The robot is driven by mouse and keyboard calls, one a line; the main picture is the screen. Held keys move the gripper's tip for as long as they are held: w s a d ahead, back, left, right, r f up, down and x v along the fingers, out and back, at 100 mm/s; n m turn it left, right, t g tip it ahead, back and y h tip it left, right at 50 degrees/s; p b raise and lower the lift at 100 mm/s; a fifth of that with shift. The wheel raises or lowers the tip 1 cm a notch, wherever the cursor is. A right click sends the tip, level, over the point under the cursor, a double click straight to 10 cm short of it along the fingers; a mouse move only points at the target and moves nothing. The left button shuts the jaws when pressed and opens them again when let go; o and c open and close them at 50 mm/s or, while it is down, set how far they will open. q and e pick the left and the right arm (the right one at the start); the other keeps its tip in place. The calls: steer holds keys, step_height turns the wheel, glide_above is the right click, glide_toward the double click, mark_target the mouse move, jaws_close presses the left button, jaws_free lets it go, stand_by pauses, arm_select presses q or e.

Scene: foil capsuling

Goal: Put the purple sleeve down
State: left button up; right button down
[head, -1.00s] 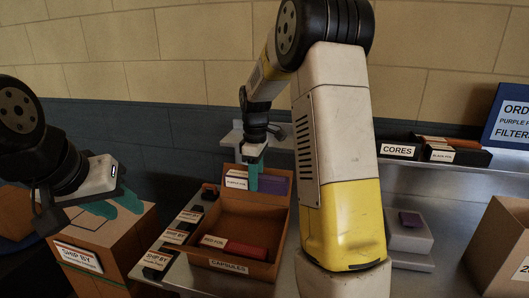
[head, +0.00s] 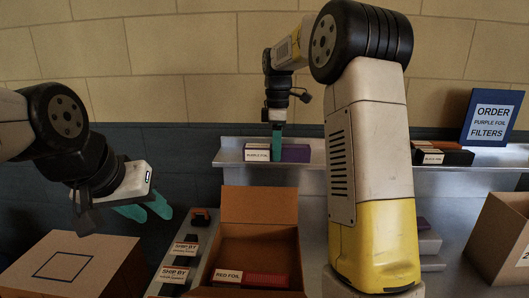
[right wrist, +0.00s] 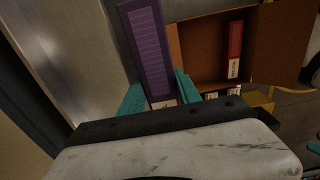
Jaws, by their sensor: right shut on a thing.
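The purple sleeve (head: 295,153), with a white "PURPLE FOIL" label, is at the height of the back shelf (head: 232,157). I cannot tell whether it touches the shelf. My right gripper (head: 277,143) is shut on it from above. In the right wrist view the sleeve (right wrist: 147,45) runs away between the two teal fingers of the right gripper (right wrist: 157,95).
An open brown box (head: 260,207) holding a red foil sleeve (head: 266,280) stands below the shelf.

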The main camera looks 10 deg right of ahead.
steer(key=w, duration=0.7)
steer(key=w+f, duration=0.1)
steer(key=w, duration=0.2)
steer(key=shift+w, duration=0.25)
steer(key=shift+w+f, duration=0.15)
steer(key=shift+f, duration=1.6)
steer(key=shift+f, duration=0.15)
steer(key=c, duration=0.9)
jaws_free()
steer(key=shift+o, duration=0.2)
